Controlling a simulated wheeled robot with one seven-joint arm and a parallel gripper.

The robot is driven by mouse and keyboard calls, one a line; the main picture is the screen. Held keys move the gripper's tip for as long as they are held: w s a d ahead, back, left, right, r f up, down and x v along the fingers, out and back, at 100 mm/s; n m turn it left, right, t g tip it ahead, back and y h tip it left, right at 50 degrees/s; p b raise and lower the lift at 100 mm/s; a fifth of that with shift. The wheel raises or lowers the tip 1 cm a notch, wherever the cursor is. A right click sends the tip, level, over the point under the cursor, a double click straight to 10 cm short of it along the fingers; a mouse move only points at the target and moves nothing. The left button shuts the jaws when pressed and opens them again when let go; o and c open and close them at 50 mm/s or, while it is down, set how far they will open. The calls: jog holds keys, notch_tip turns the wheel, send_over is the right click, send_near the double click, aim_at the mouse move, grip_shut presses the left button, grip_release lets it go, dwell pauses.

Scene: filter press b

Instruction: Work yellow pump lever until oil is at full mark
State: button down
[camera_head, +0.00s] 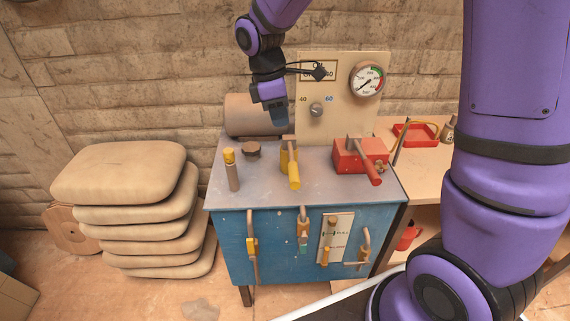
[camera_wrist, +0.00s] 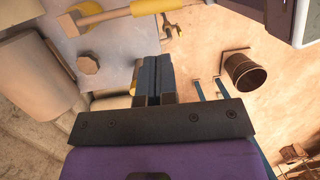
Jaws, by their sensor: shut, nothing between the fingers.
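The yellow pump lever (camera_head: 293,172) stands on top of the blue cabinet, with its handle pointing toward the front. It also shows along the top of the wrist view (camera_wrist: 125,13). My gripper (camera_head: 279,118) is above and behind the lever, apart from it, pointing down. In the wrist view my gripper's fingers (camera_wrist: 152,82) are together with nothing between them. A white plate (camera_head: 341,232) marked FULL is on the cabinet front, with a narrow upright tube at its left. An amber part (camera_head: 325,256) shows low there; the exact oil level is too small to read.
A red pump block with a red lever (camera_head: 363,160) stands right of the yellow one. A yellow-capped post (camera_head: 231,170) and a brown cap (camera_head: 251,149) are left. Stacked sacks (camera_head: 122,172) fill the left.

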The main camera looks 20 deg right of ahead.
aim_at(293, 172)
jog(key=x, duration=1.4)
dwell(0.4)
